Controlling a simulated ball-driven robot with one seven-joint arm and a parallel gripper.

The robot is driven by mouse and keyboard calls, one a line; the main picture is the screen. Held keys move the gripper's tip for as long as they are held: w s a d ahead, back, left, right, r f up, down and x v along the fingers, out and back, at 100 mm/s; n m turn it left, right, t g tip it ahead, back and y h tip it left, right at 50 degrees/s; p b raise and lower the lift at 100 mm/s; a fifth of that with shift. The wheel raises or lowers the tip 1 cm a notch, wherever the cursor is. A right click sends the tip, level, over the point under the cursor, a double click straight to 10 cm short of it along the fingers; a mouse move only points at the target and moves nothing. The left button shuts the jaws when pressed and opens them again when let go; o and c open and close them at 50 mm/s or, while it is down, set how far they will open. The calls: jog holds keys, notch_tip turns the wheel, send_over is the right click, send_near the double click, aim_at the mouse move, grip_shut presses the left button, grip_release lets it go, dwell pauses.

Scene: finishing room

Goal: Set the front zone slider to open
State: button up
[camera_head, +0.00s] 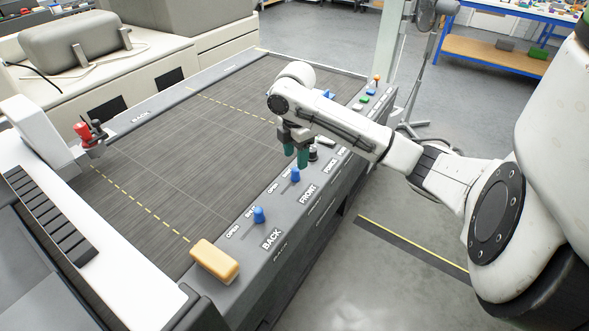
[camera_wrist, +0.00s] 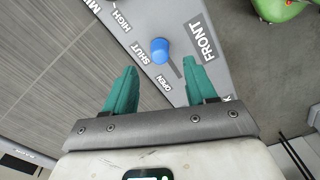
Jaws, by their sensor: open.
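The front zone slider has a blue knob (camera_head: 295,175) beside the FRONT label on the grey control rail. In the wrist view the blue knob (camera_wrist: 159,50) stands at the SHUT end of its slot, with bare slot running towards OPEN. My gripper (camera_head: 295,155) is open and empty, with its green fingers pointing down near the knob. In the wrist view the gripper's fingers (camera_wrist: 160,70) are spread, one to each side, and the knob shows just beyond their tips. I cannot tell whether they touch it.
The back zone slider (camera_head: 258,214) stands nearer along the rail (camera_head: 240,285), with a tan block (camera_head: 214,260) past it. A dark knob (camera_head: 312,153) and coloured buttons lie farther along. The dark table bed (camera_head: 165,150) left of the rail is clear.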

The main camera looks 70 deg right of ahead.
aim_at(295, 169)
jog(key=shift+f+p, duration=0.35)
jog(key=shift+f, duration=2.8)
grip_shut()
